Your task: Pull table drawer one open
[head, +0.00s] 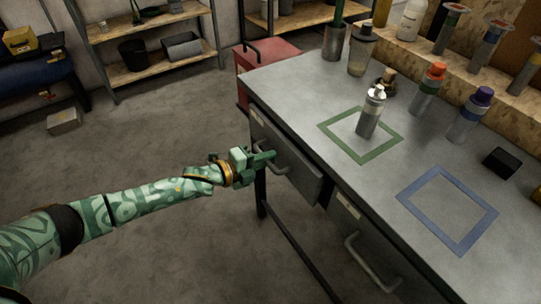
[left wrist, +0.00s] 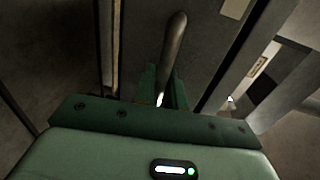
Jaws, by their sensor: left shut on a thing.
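The grey metal table (head: 300,85) has two drawers with bar handles. The far-left drawer (head: 300,172) has a label and its front seems to stand out a little from the neighbouring drawer (head: 352,222). My left gripper (head: 270,157) is shut on the far-left drawer's handle (head: 284,170). In the left wrist view the handle (left wrist: 174,45) runs up from between the fingers (left wrist: 164,92), in front of the dark drawer face (left wrist: 205,40). The finger contact is partly hidden. My right gripper is not in view.
On the tabletop, a grey bottle (head: 370,112) stands within a green square outline (head: 345,146). A blue outline (head: 438,245) is bare. Several bottles and a black box (head: 502,163) stand farther back. A red cabinet (head: 270,57) is behind the table.

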